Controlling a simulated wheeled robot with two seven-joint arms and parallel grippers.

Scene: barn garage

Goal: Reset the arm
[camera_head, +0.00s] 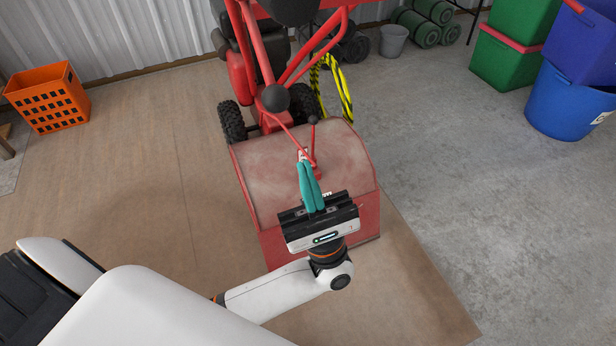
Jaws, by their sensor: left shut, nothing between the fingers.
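My left arm comes in from the lower left, bent at the elbow. Its gripper (304,165) has teal fingers that lie together, shut and empty. The fingers point away from me over the top of a red machine (345,165). The fingertips appear close to the base of the machine's red levers. One lever ends in a large black knob (275,98), another in a smaller one (313,120). I cannot tell whether the fingertips touch a lever. The gripper body hides part of the machine's front edge. My right gripper is not in view.
The machine has black wheels (232,124) and stands on a brown floor sheet (150,160). An orange crate (47,97) stands at the left. A grey bucket (393,40), green box (505,62) and blue tub (568,105) stand right. The grey concrete floor (480,190) at right is clear.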

